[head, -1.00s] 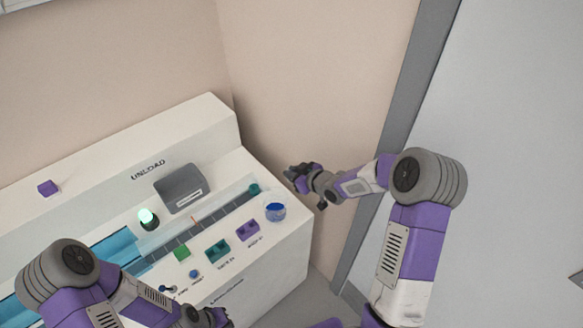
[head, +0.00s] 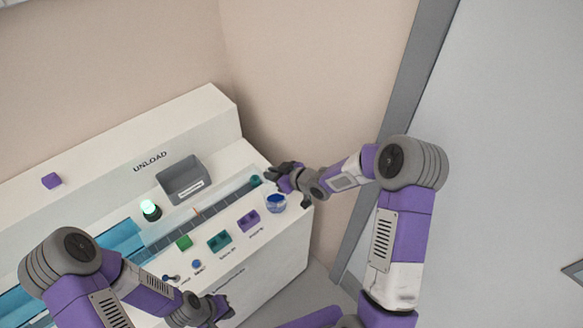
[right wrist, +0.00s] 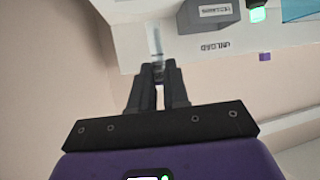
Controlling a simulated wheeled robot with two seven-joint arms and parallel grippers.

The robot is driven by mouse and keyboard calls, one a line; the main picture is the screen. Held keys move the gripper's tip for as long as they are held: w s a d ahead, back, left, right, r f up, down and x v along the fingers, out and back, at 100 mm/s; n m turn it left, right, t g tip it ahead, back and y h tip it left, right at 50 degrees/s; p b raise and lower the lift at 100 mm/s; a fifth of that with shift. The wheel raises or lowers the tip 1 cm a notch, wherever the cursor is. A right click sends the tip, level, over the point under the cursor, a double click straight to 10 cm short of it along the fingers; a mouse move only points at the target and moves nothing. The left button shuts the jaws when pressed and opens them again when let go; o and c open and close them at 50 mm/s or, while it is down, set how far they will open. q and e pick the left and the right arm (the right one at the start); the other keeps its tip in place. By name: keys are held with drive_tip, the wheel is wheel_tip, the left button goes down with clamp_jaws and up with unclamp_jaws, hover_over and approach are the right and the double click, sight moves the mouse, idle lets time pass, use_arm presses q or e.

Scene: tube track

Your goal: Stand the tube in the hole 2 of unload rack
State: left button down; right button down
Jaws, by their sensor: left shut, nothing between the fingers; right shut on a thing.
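My right gripper (head: 276,172) is at the right end of the unload bench, beside the end of the track. In the right wrist view, its fingers (right wrist: 158,76) are shut on a small, pale, clear-looking thing, apparently the tube (right wrist: 157,50), mostly hidden by the fingers. The tube cannot be made out in the head view. A purple holder (head: 248,221) and a teal holder (head: 219,241), each with dark holes, stand on the bench front; their labels are too small to read. My left gripper (head: 222,308) is shut and empty by the bench's front side, low in the view.
A blue-topped round container (head: 276,203) stands just below my right gripper. A purple block (head: 51,181) sits on the upper ledge.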

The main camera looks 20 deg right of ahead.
drive_tip(key=s+a+f+n+g+y+b, duration=0.15)
drive_tip(key=s+a, duration=0.35)
drive_tip(key=a, duration=0.5)
drive_tip(key=s+a+f+n+g+y+b, duration=0.1)
drive_tip(key=s+a+n+g+y+b, duration=0.2)
drive_tip(key=a, duration=0.6)
drive_tip(key=shift+t+h, duration=0.55)
drive_tip(key=shift+t, duration=0.1)
drive_tip(key=shift+s+f+b, duration=0.25)
drive_tip(key=shift+f+b, duration=0.7)
drive_tip(key=shift+f, duration=0.15)
drive_tip(key=shift+s+f+b, duration=0.2)
drive_tip(key=shift+f+b, duration=0.75)
drive_tip(key=shift+f, duration=0.1)
drive_tip(key=shift+f+b, duration=0.35)
drive_tip(key=shift+b, duration=0.25)
drive_tip(key=shift+f, duration=0.2)
drive_tip(key=shift+f+b, duration=0.4)
drive_tip(key=shift+b, duration=0.2)
drive_tip(key=shift+f, duration=0.15)
drive_tip(key=shift+f+b, duration=0.5)
drive_tip(key=shift+b, duration=0.1)
